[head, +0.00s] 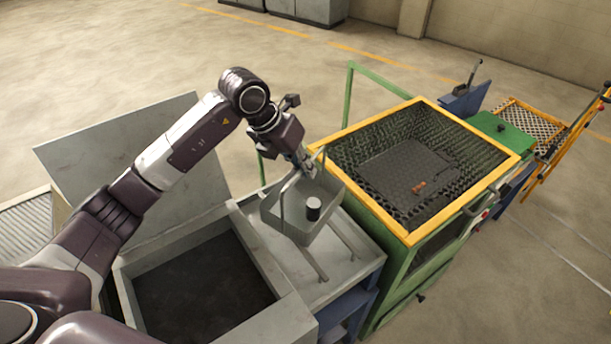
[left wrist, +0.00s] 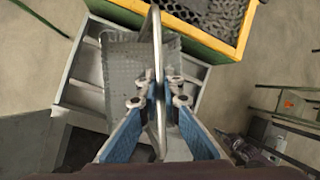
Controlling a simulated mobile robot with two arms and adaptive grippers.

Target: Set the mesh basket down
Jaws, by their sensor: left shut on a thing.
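The grey mesh basket (head: 325,222) hangs at, or just above, the grey bench top with two rails (head: 345,236); I cannot tell whether it touches. A small dark cylinder with a light top (head: 313,209) is inside it. My left gripper (head: 308,172) is shut on the basket's handle, above the basket. The left wrist view shows both fingers (left wrist: 158,92) closed about the upright handle (left wrist: 157,50), with the basket floor (left wrist: 125,75) below. My right gripper is not in view.
An open grey tank (head: 205,285) with a raised lid (head: 125,150) stands left of the bench top. A green cart with a yellow-rimmed mesh bin (head: 425,165) stands close on the right. A green frame post (head: 349,95) rises behind. Open floor lies beyond.

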